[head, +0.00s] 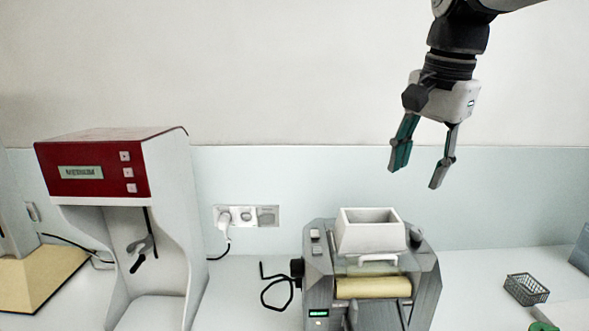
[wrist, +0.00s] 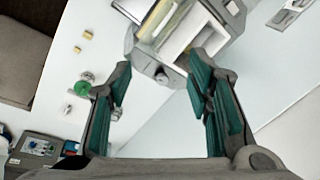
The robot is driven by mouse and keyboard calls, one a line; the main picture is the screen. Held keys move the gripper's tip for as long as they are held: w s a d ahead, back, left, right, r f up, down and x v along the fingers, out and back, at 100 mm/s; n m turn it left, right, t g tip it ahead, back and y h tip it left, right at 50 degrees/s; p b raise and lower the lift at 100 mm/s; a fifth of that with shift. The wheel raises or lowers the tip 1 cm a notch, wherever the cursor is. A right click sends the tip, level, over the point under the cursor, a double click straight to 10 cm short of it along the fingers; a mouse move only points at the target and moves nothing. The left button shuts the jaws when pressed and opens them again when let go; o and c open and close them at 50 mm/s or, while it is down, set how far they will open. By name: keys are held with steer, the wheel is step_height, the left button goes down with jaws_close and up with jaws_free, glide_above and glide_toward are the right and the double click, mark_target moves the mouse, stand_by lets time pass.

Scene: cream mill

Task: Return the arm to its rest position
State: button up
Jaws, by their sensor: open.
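My gripper (head: 417,178) hangs from my arm at the upper right of the head view, fingers pointing down. It is open and empty, in the air above the right part of a grey machine (head: 428,285) with a white hopper (head: 370,238). In the wrist view the two teal-padded fingers of my gripper (wrist: 162,95) are spread apart, with nothing between them but the machine and counter below. The machine also shows at the top of the wrist view (wrist: 148,62). The fingers touch nothing.
A red and white dispenser (head: 165,185) stands on the counter at left, with a wall socket (head: 246,216) beside it. A wire basket (head: 525,289) is at right. The wrist view shows a green round item (wrist: 83,88) and small tan blocks (wrist: 87,35). The air around my gripper is clear.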

steer(key=s+f+n+t, duration=0.1)
steer(key=s+f+n, duration=0.4)
steer(key=s, duration=0.4)
steer(key=s+a+f+n+t, duration=0.1)
steer(key=s+f+n+t, duration=0.1)
steer(key=s+f+n, duration=0.3)
steer(key=s+f, duration=0.1)
steer(key=s, duration=0.3)
steer(key=shift+s+f+n, duration=0.2)
steer(key=shift+s+n, duration=0.1)
steer(key=shift+s, duration=0.05)
